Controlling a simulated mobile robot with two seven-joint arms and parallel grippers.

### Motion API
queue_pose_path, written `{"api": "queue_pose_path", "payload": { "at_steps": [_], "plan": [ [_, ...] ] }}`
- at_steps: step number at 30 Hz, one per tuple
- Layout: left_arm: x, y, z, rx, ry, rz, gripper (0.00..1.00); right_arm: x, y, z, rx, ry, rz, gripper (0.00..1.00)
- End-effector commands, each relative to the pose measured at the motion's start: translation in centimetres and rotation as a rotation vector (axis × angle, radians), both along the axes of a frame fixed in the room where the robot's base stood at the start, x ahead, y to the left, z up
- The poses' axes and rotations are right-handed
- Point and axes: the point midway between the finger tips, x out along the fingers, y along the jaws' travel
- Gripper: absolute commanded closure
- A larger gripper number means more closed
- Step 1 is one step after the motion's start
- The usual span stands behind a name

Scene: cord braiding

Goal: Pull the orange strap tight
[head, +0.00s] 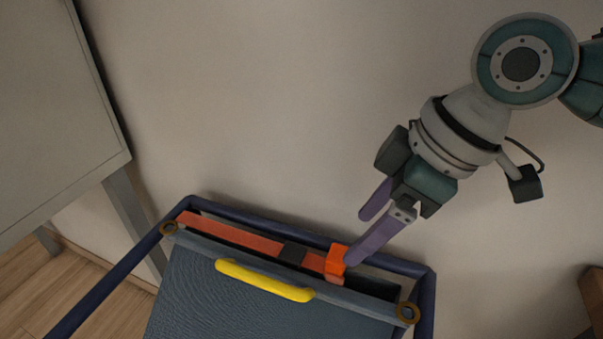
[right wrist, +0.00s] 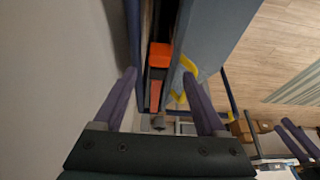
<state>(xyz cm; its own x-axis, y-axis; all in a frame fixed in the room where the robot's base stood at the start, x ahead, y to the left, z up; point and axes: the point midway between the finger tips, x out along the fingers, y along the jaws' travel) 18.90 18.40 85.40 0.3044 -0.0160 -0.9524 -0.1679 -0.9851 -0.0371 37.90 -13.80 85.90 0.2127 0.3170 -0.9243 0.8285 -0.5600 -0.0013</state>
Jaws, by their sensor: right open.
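The orange strap (head: 235,236) runs along the top of a blue-grey case, through a dark buckle (head: 291,254). Its bright orange end piece (head: 337,260) is at the right part of the strap. My right gripper (head: 358,238) is open, with its purple fingers just above and beside the end piece. In the right wrist view the end piece (right wrist: 160,56) shows between the open fingers (right wrist: 160,76), with the strap (right wrist: 155,97) below it. I see no grip on it. Purple fingers at the lower right of that view look like my left gripper (right wrist: 298,141); their opening is unclear.
The case (head: 205,290) has a yellow handle (head: 262,281) and brass rings at its corners. A dark blue tube frame (head: 105,282) surrounds it. A grey table (head: 60,110) stands at left. A brown box (head: 592,295) is at the right edge. The wall behind is bare.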

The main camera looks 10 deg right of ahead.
Motion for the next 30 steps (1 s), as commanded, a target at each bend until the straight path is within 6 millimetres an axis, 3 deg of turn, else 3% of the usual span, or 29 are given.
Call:
{"api": "queue_pose_path", "payload": {
  "at_steps": [3,9,21,30],
  "plan": [
    [0.0,0.0,-1.2,0.001,0.001,-0.001,0.50,0.5,0.9,-2.6,0.001,0.002,-0.001,0.26],
    [0.0,0.0,-2.0,0.001,0.001,-0.001,0.50,1.1,1.7,-5.1,0.000,0.002,-0.001,0.26],
    [0.0,-0.1,-2.1,-0.004,0.000,0.003,0.50,1.3,2.0,-5.7,-0.001,-0.001,0.001,0.27],
    [0.0,-0.2,-2.1,-0.010,-0.001,0.006,0.50,1.3,2.0,-5.7,-0.001,-0.001,0.001,0.61]
  ]
}}
